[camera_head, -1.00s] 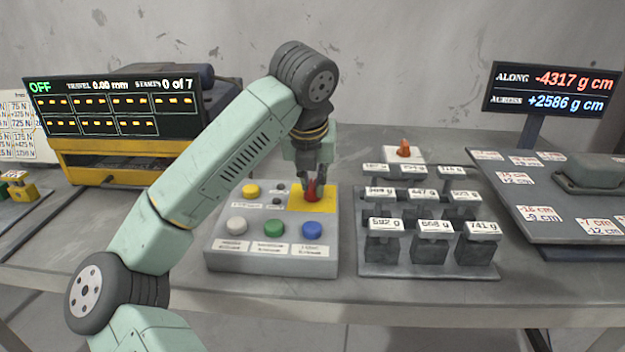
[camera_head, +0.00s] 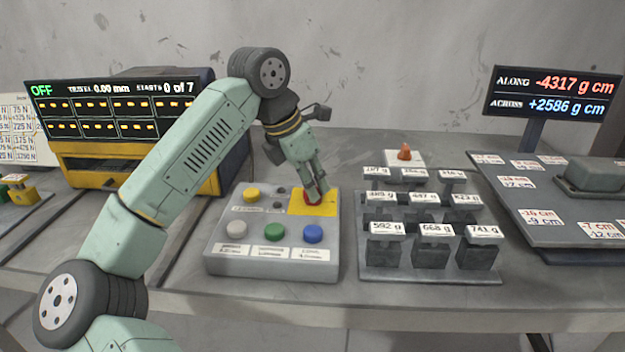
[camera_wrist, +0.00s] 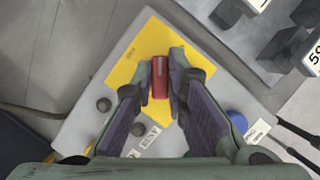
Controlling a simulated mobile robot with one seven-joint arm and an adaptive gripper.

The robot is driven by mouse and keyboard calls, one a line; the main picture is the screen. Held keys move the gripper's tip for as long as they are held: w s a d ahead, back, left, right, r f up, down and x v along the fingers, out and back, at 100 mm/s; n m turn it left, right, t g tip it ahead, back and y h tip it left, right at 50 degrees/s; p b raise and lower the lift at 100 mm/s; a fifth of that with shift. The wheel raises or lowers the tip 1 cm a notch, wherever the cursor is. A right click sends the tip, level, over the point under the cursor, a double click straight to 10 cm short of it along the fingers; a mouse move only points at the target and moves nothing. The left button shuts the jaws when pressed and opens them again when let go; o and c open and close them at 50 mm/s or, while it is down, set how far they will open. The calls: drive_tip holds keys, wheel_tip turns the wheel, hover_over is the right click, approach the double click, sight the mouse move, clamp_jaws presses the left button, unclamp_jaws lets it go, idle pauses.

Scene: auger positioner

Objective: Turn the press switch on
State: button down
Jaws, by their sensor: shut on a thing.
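The switch is a red handle (camera_head: 313,199) on a yellow plate (camera_head: 327,208) at the back right of the grey control box (camera_head: 270,263). My gripper (camera_head: 316,196) reaches down to it, tilted, and is shut on the red handle. In the wrist view the red handle (camera_wrist: 160,77) stands between the two fingers of my gripper (camera_wrist: 160,80), on the yellow plate (camera_wrist: 146,50). The fingers hide part of the handle in the head view. The display (camera_head: 118,108) at left reads OFF, travel 0.00 mm and 0 of 7.
The box also bears yellow (camera_head: 251,194), white (camera_head: 237,229), green (camera_head: 274,231) and blue (camera_head: 313,233) buttons and small dark knobs. A rack of labelled weights (camera_head: 428,272) stands close on its right. A tilted plate (camera_head: 550,220) lies farther right.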

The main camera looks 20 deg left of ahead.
drive_tip(key=m+g+h+p, duration=0.1)
drive_tip(key=m, duration=0.3)
drive_tip(key=shift+r+p, duration=0.1)
drive_tip(key=shift+p, duration=0.3)
drive_tip(key=shift+w+m+g+h+p, duration=0.1)
drive_tip(key=shift+m+g+h+p, duration=0.4)
drive_tip(key=shift+m, duration=1.2)
drive_tip(key=shift+g+y, duration=0.3)
drive_tip(key=c, duration=1.6)
unclamp_jaws()
drive_tip(key=v, duration=1.2)
drive_tip(key=shift+a, duration=0.1)
